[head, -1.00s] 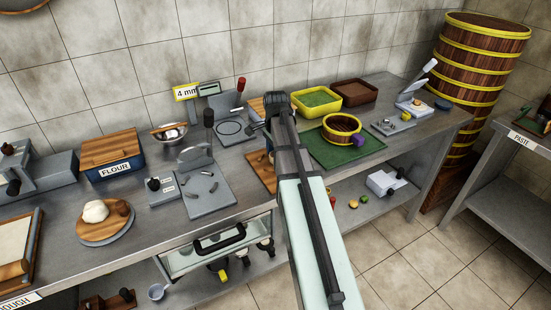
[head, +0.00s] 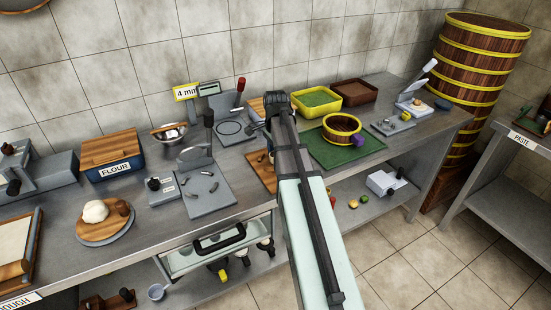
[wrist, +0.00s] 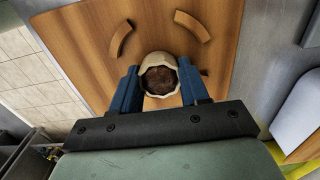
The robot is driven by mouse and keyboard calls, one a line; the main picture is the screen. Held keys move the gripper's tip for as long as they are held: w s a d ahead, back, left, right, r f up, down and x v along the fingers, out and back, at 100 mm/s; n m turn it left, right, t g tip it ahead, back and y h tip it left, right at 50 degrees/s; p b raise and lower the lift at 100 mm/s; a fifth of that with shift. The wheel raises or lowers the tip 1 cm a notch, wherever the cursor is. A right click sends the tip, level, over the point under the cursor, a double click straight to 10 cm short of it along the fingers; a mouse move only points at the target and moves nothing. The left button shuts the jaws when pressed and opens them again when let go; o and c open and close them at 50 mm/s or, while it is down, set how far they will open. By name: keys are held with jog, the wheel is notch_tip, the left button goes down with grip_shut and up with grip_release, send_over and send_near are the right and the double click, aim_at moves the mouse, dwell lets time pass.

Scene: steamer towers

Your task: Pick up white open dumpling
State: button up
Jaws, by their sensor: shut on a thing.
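The open dumpling (wrist: 146,67) shows in the wrist view as a cream-white wrapper cup with brown filling on top. It is between the two blue fingers of my gripper (wrist: 160,86), which are shut on its sides. Below it is a wooden board (wrist: 85,55) with two curved wooden pieces, one at upper left (wrist: 121,38) and one at upper right (wrist: 192,26). I cannot tell whether the dumpling touches the board. In the head view my arm hides the dumpling and fingertips; part of the wooden board (head: 259,175) shows beside the arm.
To the right of my arm, a round steamer basket (head: 342,138) sits on a green mat (head: 324,154). Green-filled (head: 316,99) and brown-filled (head: 354,93) trays stand behind. Left of the arm is a grey plate (head: 210,195) with small grey pieces.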

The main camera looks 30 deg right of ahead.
jog(key=shift+r, duration=1.1)
jog(key=shift+r, duration=2.35)
